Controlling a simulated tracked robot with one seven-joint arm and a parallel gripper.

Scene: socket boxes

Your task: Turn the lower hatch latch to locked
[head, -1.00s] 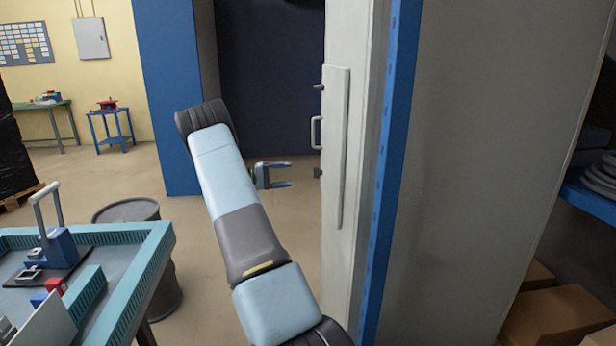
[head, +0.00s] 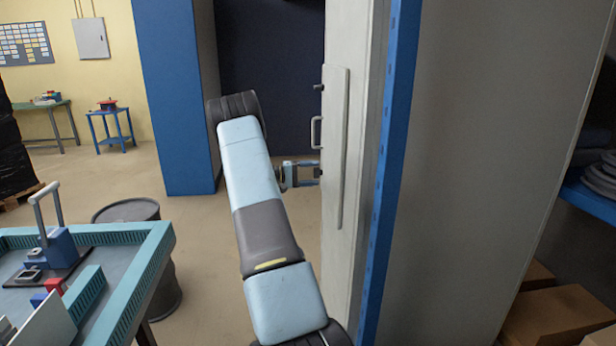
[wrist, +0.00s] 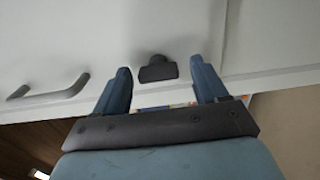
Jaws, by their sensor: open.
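The hatch (head: 340,150) is a pale panel on the side of the tall grey cabinet, seen nearly edge-on in the head view. In the wrist view, the lower latch (wrist: 158,73) is a small dark knob on the panel, with a wider bar facing me. My gripper (head: 318,172) is open at the latch's height; its fingers largely hide the latch in the head view. In the wrist view, my gripper (wrist: 160,64) has one finger on each side of the latch, with visible gaps. How deep the latch sits between the fingers is unclear.
A grey hatch handle (head: 315,132) is just above my gripper and also shows at left in the wrist view (wrist: 52,92). The upper latch (head: 318,87) is higher. A blue-edged bench (head: 150,255) and a drum (head: 128,210) stand left. The floor between is clear.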

